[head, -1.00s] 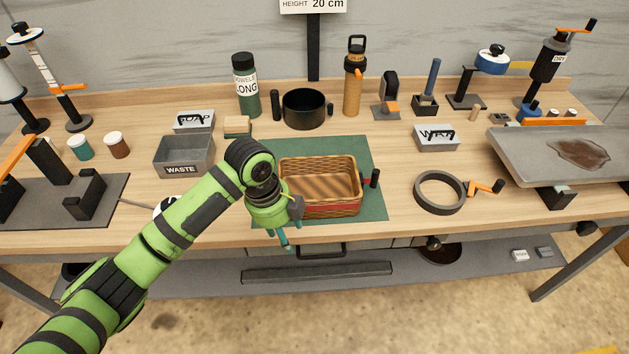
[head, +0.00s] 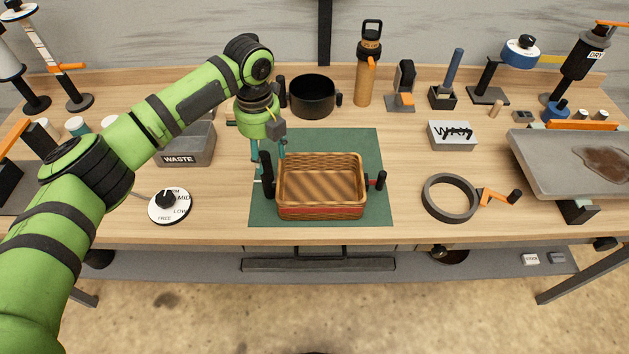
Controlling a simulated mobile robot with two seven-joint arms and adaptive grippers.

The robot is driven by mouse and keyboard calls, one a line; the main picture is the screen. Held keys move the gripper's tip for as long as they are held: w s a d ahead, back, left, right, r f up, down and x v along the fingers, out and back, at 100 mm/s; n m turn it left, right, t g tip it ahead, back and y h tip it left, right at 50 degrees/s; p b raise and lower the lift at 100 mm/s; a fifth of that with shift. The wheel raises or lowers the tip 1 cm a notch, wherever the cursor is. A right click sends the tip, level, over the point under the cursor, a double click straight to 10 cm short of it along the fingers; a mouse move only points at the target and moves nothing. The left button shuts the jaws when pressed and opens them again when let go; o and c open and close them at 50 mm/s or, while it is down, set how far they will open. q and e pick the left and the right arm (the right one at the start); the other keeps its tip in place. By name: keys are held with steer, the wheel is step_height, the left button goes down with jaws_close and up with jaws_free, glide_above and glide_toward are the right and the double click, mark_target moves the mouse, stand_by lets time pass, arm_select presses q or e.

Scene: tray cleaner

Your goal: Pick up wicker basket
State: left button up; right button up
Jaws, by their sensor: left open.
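The wicker basket (head: 322,212) is brown with a red band near its base. It sits upright on a green mat (head: 370,148) in the middle of the workbench and looks empty. My left gripper (head: 268,168) points down at the basket's left end, by the top of the left handle. Its teal fingers are apart; I cannot tell whether they touch the handle. My right gripper is not in view.
A grey WASTE bin (head: 187,158) and a dial (head: 170,206) stand left of the mat. A black pot (head: 312,97) and an orange bottle (head: 367,75) stand behind it. A dark ring (head: 450,198) and a stained tray (head: 540,165) are to the right.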

mark_target(266, 167)
arm_select(q)
steer(key=shift+s+a+f+p, duration=0.15)
steer(key=shift+s+f+p, duration=0.15)
steer(key=shift+f, duration=0.25)
steer(key=shift+s+a+f+p, duration=0.2)
steer(key=shift+f+p, duration=0.2)
steer(key=shift+f, duration=0.15)
steer(key=shift+w+d+f, duration=0.1)
steer(key=shift+w+f, duration=0.05)
steer(key=shift+f, duration=0.4)
steer(key=shift+w+d+f, duration=0.1)
steer(key=shift+f, duration=0.6)
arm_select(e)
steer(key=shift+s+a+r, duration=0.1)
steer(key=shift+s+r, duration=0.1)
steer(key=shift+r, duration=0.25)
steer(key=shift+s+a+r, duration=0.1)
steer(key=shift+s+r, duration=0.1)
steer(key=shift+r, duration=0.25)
arm_select(q)
jaws_close()
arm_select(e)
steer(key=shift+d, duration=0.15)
